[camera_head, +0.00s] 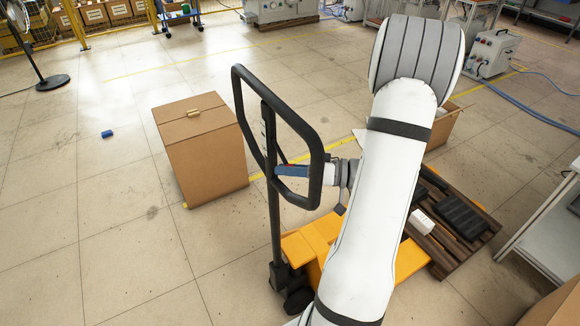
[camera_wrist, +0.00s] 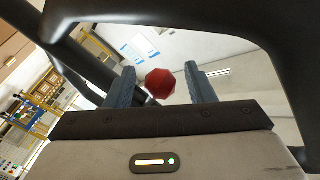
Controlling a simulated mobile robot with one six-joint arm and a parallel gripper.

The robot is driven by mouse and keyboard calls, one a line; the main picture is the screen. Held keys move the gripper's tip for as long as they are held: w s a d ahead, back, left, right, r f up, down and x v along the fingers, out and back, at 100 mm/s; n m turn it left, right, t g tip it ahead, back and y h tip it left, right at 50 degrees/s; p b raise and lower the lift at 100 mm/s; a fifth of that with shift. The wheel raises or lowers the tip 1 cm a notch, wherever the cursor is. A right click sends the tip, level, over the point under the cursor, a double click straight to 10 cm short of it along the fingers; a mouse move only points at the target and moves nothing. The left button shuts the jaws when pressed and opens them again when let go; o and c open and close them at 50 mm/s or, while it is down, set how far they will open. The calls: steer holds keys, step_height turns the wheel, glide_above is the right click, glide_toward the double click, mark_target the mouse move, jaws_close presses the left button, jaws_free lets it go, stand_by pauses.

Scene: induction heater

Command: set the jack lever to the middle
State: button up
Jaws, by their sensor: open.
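The pallet jack has a black loop handle (camera_head: 240,100) on an upright dark shaft (camera_head: 272,215), with an orange body (camera_head: 312,243) low behind it. My gripper (camera_head: 278,170) has its blue fingers at the loop's opening, close to the shaft. In the wrist view my gripper (camera_wrist: 158,85) is open, its two fingers apart.
A closed cardboard box (camera_head: 205,150) stands left of the handle. A wooden pallet (camera_head: 462,262) with black items and a white item lies at the right behind my arm. A small blue object (camera_head: 107,134) lies on the floor. The floor at left is mostly clear.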

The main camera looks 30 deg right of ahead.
steer(key=shift+c, duration=0.3)
jaws_close()
steer(key=shift+d, duration=0.1)
